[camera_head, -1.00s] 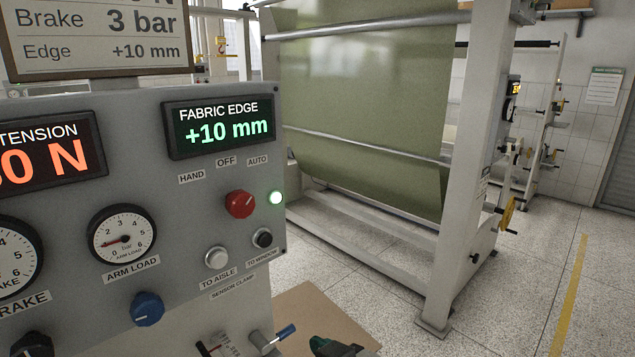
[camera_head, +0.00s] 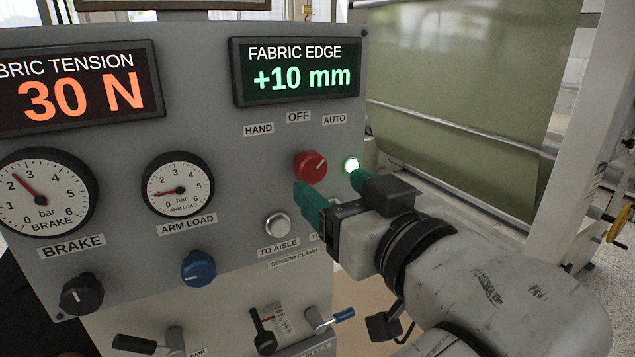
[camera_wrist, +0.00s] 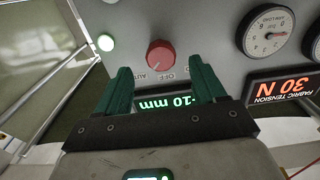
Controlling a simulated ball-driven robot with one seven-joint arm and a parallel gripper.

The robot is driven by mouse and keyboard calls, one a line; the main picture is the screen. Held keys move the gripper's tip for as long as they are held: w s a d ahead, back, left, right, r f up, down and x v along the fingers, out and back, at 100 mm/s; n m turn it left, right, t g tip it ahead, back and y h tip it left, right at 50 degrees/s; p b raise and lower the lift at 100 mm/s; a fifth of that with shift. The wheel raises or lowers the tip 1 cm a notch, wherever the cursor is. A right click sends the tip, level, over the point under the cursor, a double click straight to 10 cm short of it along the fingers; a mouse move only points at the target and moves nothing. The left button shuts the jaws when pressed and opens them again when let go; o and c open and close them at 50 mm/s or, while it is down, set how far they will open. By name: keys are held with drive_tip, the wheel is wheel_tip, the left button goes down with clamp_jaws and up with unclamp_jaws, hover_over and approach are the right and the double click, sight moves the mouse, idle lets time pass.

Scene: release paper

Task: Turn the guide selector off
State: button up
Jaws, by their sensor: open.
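The guide selector is a red knob (camera_head: 311,167) on the grey control panel, below the labels HAND, OFF (camera_head: 298,117) and AUTO (camera_head: 334,119). Its white mark points up and right, toward AUTO. A green lamp (camera_head: 352,165) glows just right of it. My gripper (camera_head: 330,184) is open, its green fingers apart, just below and in front of the knob. In the wrist view, the red knob (camera_wrist: 160,54) shows between and beyond the fingertips of my gripper (camera_wrist: 160,66). I see no finger closed on it. My gripper hides part of the panel's lower right.
The fabric edge display (camera_head: 296,73) reads +10 mm and the tension display (camera_head: 85,92) reads 30 N. A white button (camera_head: 277,225), a blue knob (camera_head: 199,268) and several levers sit lower on the panel. Green fabric (camera_head: 470,80) hangs on a frame at right.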

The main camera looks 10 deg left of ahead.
sight(316, 172)
drive_tip(key=shift+p+x, duration=0.4)
drive_tip(key=shift+x, duration=2.4)
drive_tip(key=shift+r, duration=0.1)
drive_tip(key=shift+c, duration=0.2)
drive_tip(key=c, duration=1)
drive_tip(key=shift+n, duration=0.3)
drive_tip(key=n, duration=0.3)
drive_tip(key=shift+n, duration=0.3)
drive_tip(key=shift+n+b, duration=0.6)
drive_tip(key=shift+n, duration=1.7)
